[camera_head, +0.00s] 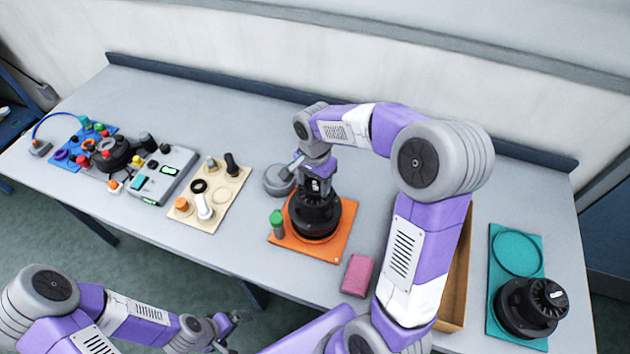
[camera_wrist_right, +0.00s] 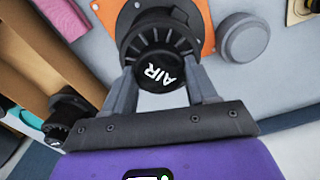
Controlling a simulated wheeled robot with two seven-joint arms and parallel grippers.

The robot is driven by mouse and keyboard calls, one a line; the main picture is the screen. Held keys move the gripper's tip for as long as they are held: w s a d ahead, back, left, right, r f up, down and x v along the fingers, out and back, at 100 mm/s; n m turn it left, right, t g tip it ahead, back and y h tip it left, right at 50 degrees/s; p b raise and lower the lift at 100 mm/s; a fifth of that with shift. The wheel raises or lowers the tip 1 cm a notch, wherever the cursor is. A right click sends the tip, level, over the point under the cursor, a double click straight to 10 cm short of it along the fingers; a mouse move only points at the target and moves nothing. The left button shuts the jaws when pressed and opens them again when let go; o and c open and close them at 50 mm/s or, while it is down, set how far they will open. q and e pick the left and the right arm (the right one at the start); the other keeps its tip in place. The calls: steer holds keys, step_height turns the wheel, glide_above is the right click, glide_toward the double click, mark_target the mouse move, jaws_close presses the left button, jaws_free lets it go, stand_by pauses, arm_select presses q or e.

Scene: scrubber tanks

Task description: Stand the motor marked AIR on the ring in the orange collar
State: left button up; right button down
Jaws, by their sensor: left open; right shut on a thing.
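The black motor marked AIR (camera_wrist_right: 167,62) is upright between the two fingers of my right gripper (camera_wrist_right: 163,82), which is shut on it. In the head view the motor (camera_head: 314,216) is over the orange plate (camera_head: 338,243), within the round collar area. Its base hides most of the ring, and I cannot tell whether it rests on it or hangs just above. My right gripper (camera_head: 318,186) is at its top. The orange plate also shows in the wrist view (camera_wrist_right: 108,14). My left gripper (camera_head: 230,328) is open and empty, in front of the table's front edge.
A green-topped peg (camera_head: 277,223) stands on the plate's left. A grey disc (camera_head: 279,180) lies behind it, a pink block (camera_head: 358,275) to the right. A second black motor (camera_head: 530,307) is on a teal plate (camera_head: 505,237). A beige tray (camera_head: 228,205) is left; an open box (camera_head: 455,285) is right.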

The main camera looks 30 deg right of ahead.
steer(key=shift+f+b, duration=0.6)
steer(key=shift+f, duration=0.05)
stand_by(1.3)
steer(key=shift+c, duration=2)
jaws_free()
steer(key=o, duration=0.4)
steer(key=shift+f, duration=0.15)
steer(key=shift+r+p, duration=2.75)
steer(key=shift+r, duration=0.85)
